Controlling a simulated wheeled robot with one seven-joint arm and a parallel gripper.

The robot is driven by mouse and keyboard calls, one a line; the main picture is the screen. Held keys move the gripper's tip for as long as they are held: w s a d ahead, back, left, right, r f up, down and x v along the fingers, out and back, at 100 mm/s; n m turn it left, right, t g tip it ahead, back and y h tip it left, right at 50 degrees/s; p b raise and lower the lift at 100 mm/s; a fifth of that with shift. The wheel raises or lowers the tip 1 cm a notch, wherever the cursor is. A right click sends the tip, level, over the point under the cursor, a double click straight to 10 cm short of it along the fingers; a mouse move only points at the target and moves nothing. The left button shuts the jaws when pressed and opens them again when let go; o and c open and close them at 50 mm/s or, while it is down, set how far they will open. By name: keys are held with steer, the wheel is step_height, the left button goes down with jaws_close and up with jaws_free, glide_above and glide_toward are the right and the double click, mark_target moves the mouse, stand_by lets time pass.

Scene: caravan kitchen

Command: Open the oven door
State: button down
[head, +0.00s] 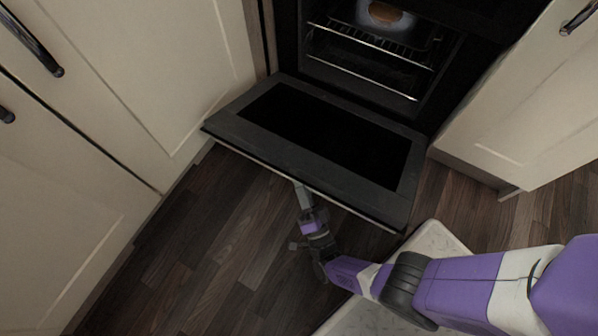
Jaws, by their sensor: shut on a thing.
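The oven door (318,150) is hinged down at its lower edge and lies open, close to flat, in the middle of the head view. It is dark, with a black glass panel. The oven (372,60) behind it shows its open cavity with wire racks. My gripper (302,188) is at the door's outer edge, shut on the door at that edge from the near side. The exact grip and the handle are hidden under the edge.
A pot or dish (385,18) sits on the upper rack. Cream cabinets stand on the left (150,75) and right (530,100), with dark handles. Dark wood floor (190,250) is clear left of my arm.

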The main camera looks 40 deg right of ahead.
steer(key=shift+d+f, duration=0.2)
stand_by(0.4)
steer(key=c, duration=1.5)
jaws_free()
steer(key=shift+a, duration=0.25)
steer(key=shift+r, duration=0.15)
